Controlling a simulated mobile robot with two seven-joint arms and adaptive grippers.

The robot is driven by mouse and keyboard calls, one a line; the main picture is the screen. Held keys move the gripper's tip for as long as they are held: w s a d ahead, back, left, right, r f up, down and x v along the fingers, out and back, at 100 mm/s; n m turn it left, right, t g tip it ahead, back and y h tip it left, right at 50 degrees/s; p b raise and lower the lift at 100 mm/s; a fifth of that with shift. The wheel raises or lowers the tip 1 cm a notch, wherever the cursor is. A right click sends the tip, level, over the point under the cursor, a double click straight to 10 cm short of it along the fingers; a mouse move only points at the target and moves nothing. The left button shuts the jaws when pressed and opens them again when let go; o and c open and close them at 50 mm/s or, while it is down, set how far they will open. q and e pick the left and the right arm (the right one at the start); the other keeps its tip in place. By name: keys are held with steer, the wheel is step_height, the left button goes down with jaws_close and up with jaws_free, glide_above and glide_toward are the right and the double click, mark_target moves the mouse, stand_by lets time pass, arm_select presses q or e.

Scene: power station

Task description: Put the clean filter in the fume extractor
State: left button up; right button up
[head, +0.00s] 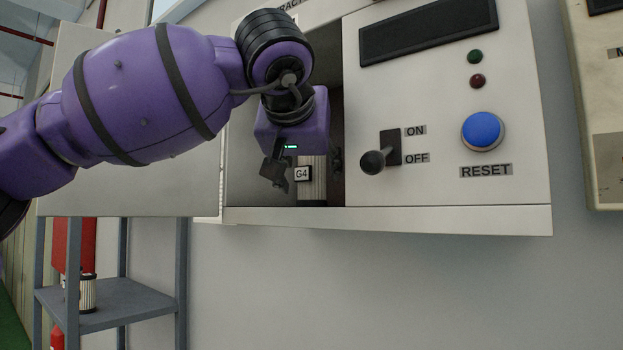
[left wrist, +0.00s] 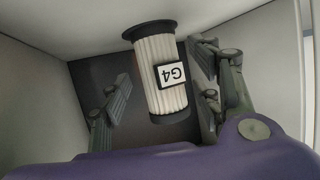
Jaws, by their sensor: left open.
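The fume extractor (head: 520,130) is a pale wall cabinet with its left compartment (head: 245,185) open. A pleated filter (head: 312,190) labelled G4, with dark end rims, is inside that compartment. It also shows in the left wrist view (left wrist: 153,62), with pale pleats. My left gripper (head: 304,170) reaches into the compartment from above, open, its fingers on either side of the filter. In the left wrist view the filter appears nearer the right finger; I cannot tell whether they touch. A second pleated filter (head: 89,293) stands on the shelf at lower left. My right gripper is out of view.
The cabinet's open door (head: 130,198) is left of the compartment, behind my arm. The panel has an ON/OFF lever (head: 373,162) and a blue RESET button (head: 483,131). A grey metal shelf (head: 130,297) stands below left, with a red object (head: 74,243) near it.

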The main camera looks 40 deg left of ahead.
arm_select(q)
steer(key=v, duration=0.8)
steer(key=shift+s+d+r, duration=0.1)
